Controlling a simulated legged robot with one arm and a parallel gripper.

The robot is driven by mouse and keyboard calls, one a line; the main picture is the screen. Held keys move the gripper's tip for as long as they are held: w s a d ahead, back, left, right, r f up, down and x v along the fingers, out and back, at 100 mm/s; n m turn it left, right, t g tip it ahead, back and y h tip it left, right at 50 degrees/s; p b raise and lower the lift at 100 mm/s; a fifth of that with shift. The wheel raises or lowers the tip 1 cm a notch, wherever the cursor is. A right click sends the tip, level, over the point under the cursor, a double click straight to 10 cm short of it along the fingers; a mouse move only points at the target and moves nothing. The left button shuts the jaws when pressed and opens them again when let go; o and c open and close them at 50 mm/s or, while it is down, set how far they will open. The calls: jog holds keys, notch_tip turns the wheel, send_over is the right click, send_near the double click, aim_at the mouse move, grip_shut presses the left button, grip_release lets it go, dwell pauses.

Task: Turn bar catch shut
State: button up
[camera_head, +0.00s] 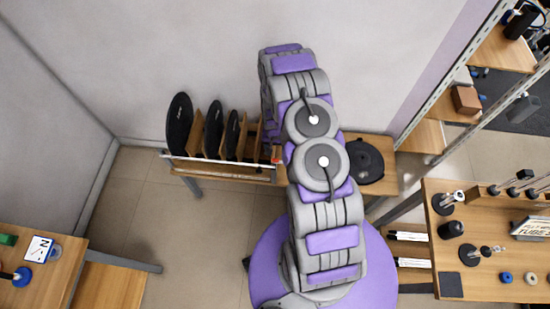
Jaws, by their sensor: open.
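A light metal bar (220,166) runs along the front of a wooden rack on the far bench, in front of several upright black round pads (180,123). A small red part (276,161) shows near the bar's right end, close beside my arm. I cannot tell whether it is the catch or how it is turned. My arm rises through the middle of the view, and its far end bends down behind its own upper links. My gripper is hidden there, so its place relative to the bar and the red part cannot be seen.
A black round lidded thing (364,161) lies on the far bench, right of my arm. A wooden table (500,270) with stands and small rings is at right, below metal-framed shelves. Another table (50,275) is at lower left. Tiled floor (190,245) lies open between.

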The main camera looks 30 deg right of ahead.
aim_at(278, 161)
notch_tip(278, 161, down, 10)
jog(key=shift+r+b, duration=0.2)
jog(key=shift+b, duration=0.15)
jog(key=shift+c, duration=0.2)
jog(key=c, duration=1)
